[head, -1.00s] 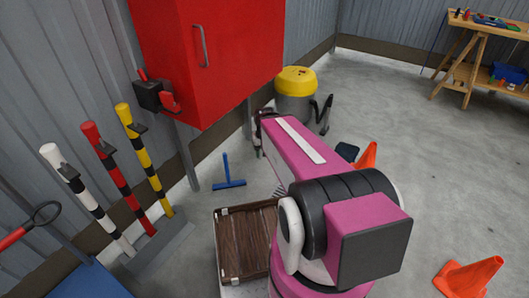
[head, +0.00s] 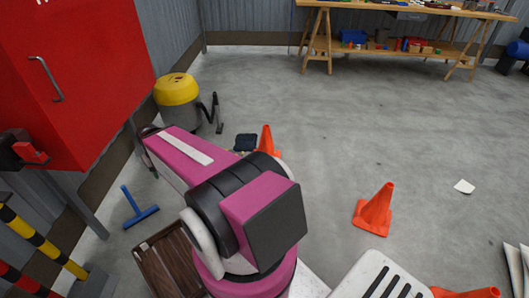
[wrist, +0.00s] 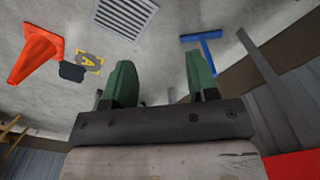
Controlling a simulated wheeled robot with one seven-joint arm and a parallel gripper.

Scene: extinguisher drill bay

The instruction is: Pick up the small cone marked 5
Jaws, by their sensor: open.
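The wrist view shows an orange cone (wrist: 37,52) at the upper left, well apart from my gripper (wrist: 162,82). My gripper's green fingers are open with nothing between them. In the head view my arm reaches to the left, away from the open cone.
A red cabinet (head: 75,80) and a yellow-topped vacuum (head: 178,100) stand at left. A blue floor tool (head: 140,213) and a brown slatted box (head: 172,262) are near my arm. A wooden workbench (head: 400,8) is at the back.

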